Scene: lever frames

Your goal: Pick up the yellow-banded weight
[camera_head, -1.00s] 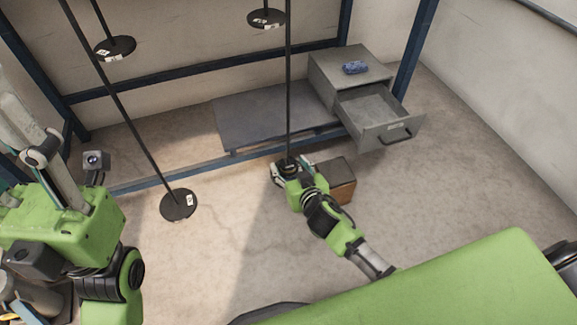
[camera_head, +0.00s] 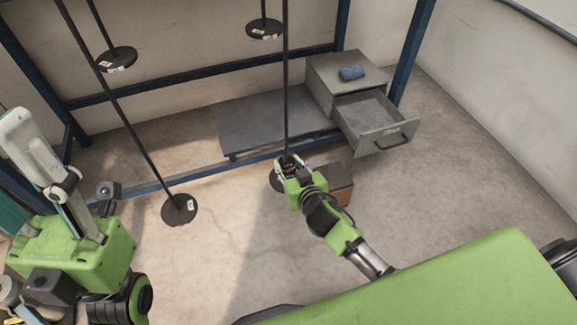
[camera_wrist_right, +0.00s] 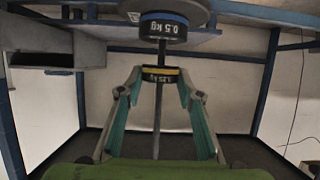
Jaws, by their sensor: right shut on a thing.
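The yellow-banded weight (camera_wrist_right: 158,75) is a dark disc in the right wrist view, on or beside a thin dark rod. My right gripper (camera_wrist_right: 158,82) is shut on it, one teal-padded finger on each side. A gap separates it from the blue-banded weight (camera_wrist_right: 164,25), marked 0.5 kg, which lies against a grey disc (camera_wrist_right: 185,10) at the top. In the head view my right gripper (camera_head: 290,164) is at the rod's low end and largely hides the weights. A dark base disc (camera_head: 275,182) shows beside it. My left gripper (camera_head: 45,170) is at the left, its jaws unclear.
Other rods end in dark discs, at the left (camera_head: 179,209), upper left (camera_head: 117,60) and top (camera_head: 264,30). A brown box (camera_head: 339,184) is close to my right gripper. A grey cabinet has an open drawer (camera_head: 377,141) and a blue item (camera_head: 351,73) on top. Blue frame bars (camera_head: 190,174) cross behind.

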